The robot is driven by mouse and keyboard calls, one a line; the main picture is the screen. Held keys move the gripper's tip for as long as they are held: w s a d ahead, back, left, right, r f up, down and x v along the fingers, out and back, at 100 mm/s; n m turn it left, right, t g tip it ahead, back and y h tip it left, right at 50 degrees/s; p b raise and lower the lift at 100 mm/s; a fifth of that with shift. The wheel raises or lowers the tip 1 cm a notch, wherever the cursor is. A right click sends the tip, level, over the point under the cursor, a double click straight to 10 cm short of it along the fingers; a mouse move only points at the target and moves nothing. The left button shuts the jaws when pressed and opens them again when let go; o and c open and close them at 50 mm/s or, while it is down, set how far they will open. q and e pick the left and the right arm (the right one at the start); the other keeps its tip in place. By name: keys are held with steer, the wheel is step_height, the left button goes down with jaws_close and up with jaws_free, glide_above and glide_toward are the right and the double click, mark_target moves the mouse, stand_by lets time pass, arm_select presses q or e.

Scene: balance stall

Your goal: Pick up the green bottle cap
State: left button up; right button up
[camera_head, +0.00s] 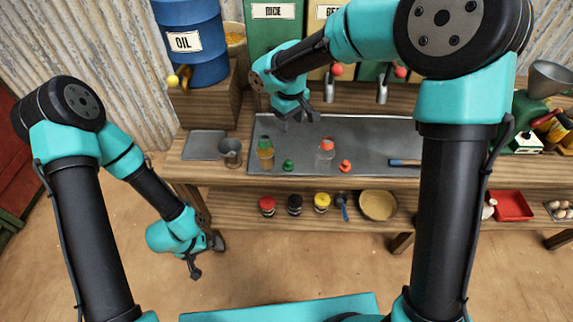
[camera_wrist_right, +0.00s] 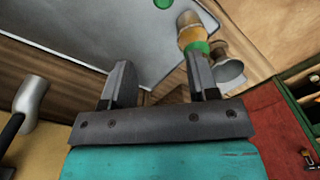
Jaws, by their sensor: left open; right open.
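A small green bottle cap (camera_head: 288,165) lies loose on the grey metal sheet (camera_head: 390,133) on the bench. In the right wrist view a green piece of it (camera_wrist_right: 163,3) shows at the top edge, cut off by the frame. My right gripper (camera_head: 298,120) is open and empty above the back left of the sheet, behind the cap. Its two fingers (camera_wrist_right: 160,68) also show in the right wrist view, with nothing between them. My left gripper (camera_head: 208,259) is open and empty, low in front of the bench over the floor.
An amber bottle with a green top (camera_head: 265,152) stands left of the cap. A clear bottle with a red top (camera_head: 325,152) and a loose red cap (camera_head: 345,166) are to its right. A metal cup (camera_head: 230,153) stands further left.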

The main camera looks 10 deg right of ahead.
glide_above(288, 161)
steer(key=f, duration=1.2)
steer(key=shift+d+f, duration=0.1)
steer(key=shift+d, duration=0.2)
steer(key=shift+s+a+f, duration=0.1)
steer(key=shift+a+f, duration=0.05)
steer(key=shift+f, duration=1.15)
steer(key=shift+a+f, duration=0.1)
steer(key=shift+f, duration=1.2)
steer(key=shift+c, duration=0.2)
steer(key=c, duration=0.9)
steer(key=shift+r, duration=0.1)
steer(key=shift+c, duration=0.2)
